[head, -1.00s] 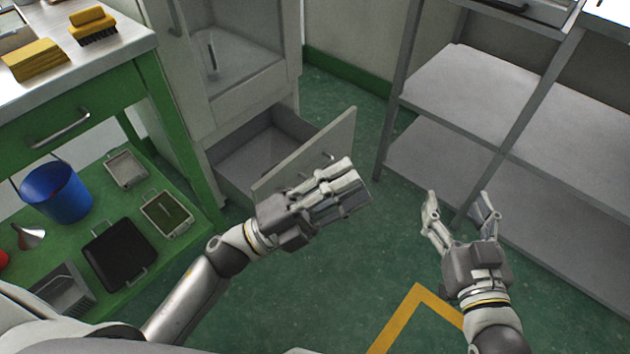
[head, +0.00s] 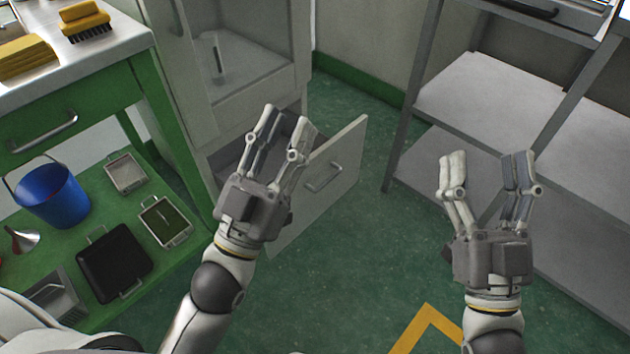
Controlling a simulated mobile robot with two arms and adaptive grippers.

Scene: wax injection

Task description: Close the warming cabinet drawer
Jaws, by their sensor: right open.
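The warming cabinet (head: 244,104) stands at the upper middle of the head view, grey and tall. Its bottom drawer (head: 345,150) is pulled out, and its front panel carries a bar handle (head: 323,178). My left gripper (head: 285,118) points up the picture in front of the drawer and covers part of its inside and the left part of its front. Its fingers are apart and nothing shows between them. Whether it touches the drawer I cannot tell. My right gripper (head: 486,165) is open and empty, to the right of the drawer and in front of the grey shelves.
A green workbench (head: 160,120) at left holds yellow sponges and a brush (head: 85,22). Its lower shelf carries a blue bucket (head: 52,195), a black tray (head: 115,262) and small pans. Grey shelving (head: 490,95) stands at right. Green floor is clear between them.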

